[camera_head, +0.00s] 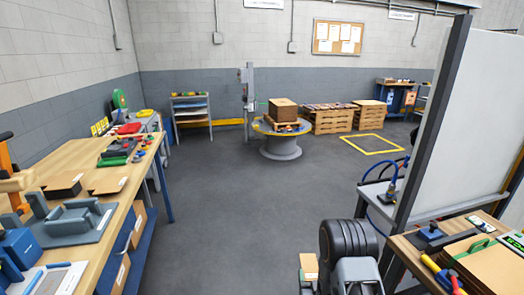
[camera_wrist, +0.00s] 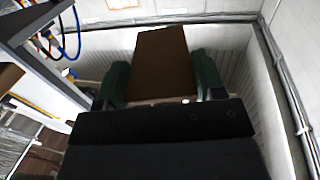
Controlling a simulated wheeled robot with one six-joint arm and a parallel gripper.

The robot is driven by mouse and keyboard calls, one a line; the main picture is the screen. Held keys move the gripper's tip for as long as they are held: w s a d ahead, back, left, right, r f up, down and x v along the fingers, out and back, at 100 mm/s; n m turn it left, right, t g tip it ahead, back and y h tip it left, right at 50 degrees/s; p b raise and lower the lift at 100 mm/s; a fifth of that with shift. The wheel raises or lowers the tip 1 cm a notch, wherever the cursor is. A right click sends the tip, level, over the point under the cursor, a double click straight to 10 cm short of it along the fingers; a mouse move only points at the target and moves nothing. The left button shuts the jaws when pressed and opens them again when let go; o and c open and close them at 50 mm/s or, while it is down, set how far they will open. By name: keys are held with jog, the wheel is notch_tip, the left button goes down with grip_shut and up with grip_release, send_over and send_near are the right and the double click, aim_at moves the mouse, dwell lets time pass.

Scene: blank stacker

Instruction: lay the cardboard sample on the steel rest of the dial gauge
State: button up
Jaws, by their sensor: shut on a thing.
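My gripper (camera_wrist: 162,84) is shut on the brown cardboard sample (camera_wrist: 162,56) in the wrist view. The dark green fingers press on its left and right sides, and the piece sticks out beyond them. Its near end is hidden behind the black gripper body. In the head view a small tan piece (camera_head: 309,266) shows beside my arm at the bottom, probably the same sample. I cannot make out the dial gauge or its steel rest for sure in either view. A grey fixture (camera_head: 76,219) stands on the left bench, its kind unclear.
The left wooden bench (camera_head: 62,170) carries brown sheets (camera_head: 108,184) and several tools. At right, a bench (camera_head: 408,248) with a board and a tall pale panel (camera_head: 460,120) stand close to my arm. A round table (camera_head: 281,147) stands farther back. The middle floor is clear.

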jog(key=r+p, duration=0.1)
jog(key=r, duration=0.1)
jog(key=s+r+p, duration=0.1)
jog(key=r, duration=0.1)
jog(key=shift+r, duration=0.25)
jog(key=shift+s, duration=0.1)
dwell(0.4)
